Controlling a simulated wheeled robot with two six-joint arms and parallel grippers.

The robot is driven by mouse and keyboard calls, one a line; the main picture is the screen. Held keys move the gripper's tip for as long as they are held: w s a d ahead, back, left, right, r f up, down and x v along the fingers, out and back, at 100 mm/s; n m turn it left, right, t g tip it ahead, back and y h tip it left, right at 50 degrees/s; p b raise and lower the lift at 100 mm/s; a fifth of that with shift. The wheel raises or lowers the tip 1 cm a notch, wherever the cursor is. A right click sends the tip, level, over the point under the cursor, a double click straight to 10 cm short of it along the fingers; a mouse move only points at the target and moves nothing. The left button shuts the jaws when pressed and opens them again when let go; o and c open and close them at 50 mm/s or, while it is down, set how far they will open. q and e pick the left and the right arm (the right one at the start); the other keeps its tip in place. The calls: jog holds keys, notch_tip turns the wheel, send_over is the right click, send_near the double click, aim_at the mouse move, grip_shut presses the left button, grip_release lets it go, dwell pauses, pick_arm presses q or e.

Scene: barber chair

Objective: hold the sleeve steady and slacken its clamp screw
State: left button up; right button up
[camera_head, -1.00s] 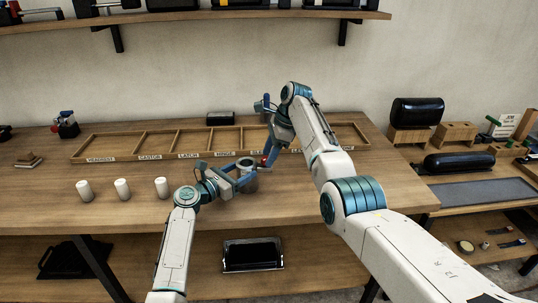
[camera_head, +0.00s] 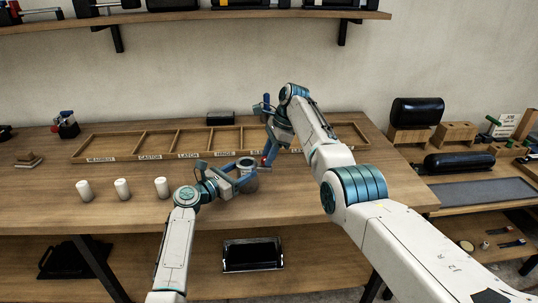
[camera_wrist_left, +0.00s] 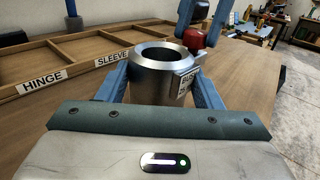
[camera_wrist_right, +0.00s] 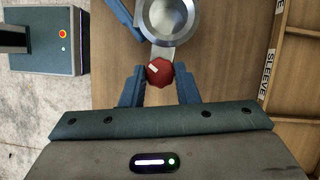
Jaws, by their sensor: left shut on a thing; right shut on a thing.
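The sleeve is a grey metal ring-shaped cylinder (camera_wrist_left: 160,72) standing upright on the bench, with a small label plate on its side. My left gripper (camera_head: 243,176) is shut on the sleeve, one blue finger on each side of it. The clamp screw has a red faceted knob (camera_wrist_right: 160,72) at the sleeve's side, with a small pale mark on it. My right gripper (camera_wrist_right: 160,88) is shut on this red knob, a finger on each side. The knob also shows in the left wrist view (camera_wrist_left: 200,38). The sleeve's lower part is partly hidden in the head view.
A wooden tray (camera_head: 84,157) with labelled compartments lies behind the sleeve; labels include hinge and sleeve. Three white cylinders (camera_head: 122,189) stand to the left. A dark box (camera_head: 220,118) sits behind the tray. The bench front around the left arm is clear.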

dwell(0.3)
jog(key=o, duration=1)
jog(key=shift+r, duration=0.1)
jog(key=v, duration=1.1)
jog(key=shift+w+d+r, duration=0.15)
jog(key=shift+d+r, duration=0.05)
jog(key=shift+r, duration=0.15)
jog(key=shift+c, duration=0.2)
